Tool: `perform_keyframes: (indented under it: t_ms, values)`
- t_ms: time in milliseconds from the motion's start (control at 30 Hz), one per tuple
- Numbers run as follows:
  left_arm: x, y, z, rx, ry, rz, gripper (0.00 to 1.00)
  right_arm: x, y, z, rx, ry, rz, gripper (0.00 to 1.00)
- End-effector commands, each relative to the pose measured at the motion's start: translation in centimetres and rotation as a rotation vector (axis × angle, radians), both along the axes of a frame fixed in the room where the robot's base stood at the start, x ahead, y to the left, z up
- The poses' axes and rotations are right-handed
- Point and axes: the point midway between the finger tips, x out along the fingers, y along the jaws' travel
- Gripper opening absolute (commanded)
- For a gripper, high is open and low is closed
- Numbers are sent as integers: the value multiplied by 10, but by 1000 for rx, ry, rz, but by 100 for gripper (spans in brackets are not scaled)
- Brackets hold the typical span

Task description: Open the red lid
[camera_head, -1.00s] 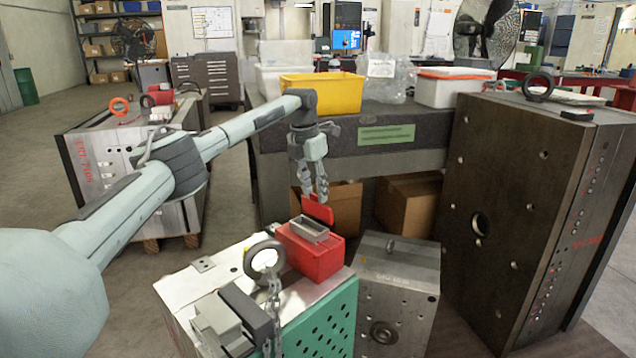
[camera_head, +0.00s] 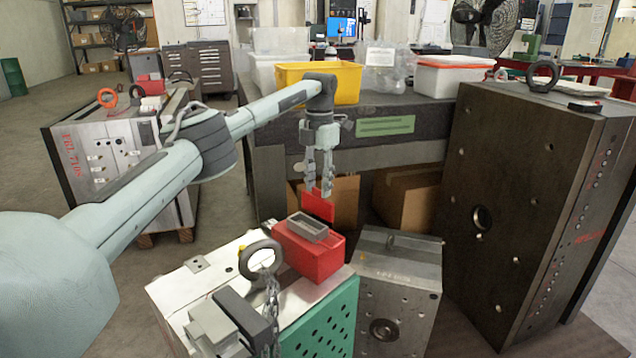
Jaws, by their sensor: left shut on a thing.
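A red box (camera_head: 312,258) stands on the light metal mould base in the lower middle. A grey rectangular frame (camera_head: 307,228) is at its top. The red lid (camera_head: 319,207) stands raised, roughly upright, at the far side of the box. My left gripper (camera_head: 318,191) points down from above, shut on the upper edge of the lid, with a finger at either side. My right gripper is out of view.
A lifting ring with a chain (camera_head: 261,258) and grey blocks (camera_head: 228,322) sit left of the box on the same base. A smaller metal block (camera_head: 398,285) and a tall dark mould plate (camera_head: 490,200) stand to the right. A yellow bin (camera_head: 345,84) is on the table behind.

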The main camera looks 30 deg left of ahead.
Motion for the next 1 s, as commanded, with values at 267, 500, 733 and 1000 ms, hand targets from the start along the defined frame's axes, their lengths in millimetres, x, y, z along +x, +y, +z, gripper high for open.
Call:
perform_keyframes:
  t_ms: [267,500,733,1000]
  values:
    - [0,0,-1,0,2,0,55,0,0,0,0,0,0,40]
    - [0,0,1,0,1,-1,55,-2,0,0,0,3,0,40]
    - [1,-1,34,-1,-3,0,55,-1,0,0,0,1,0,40]
    - [1,-1,91,0,-1,0,55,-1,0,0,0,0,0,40]
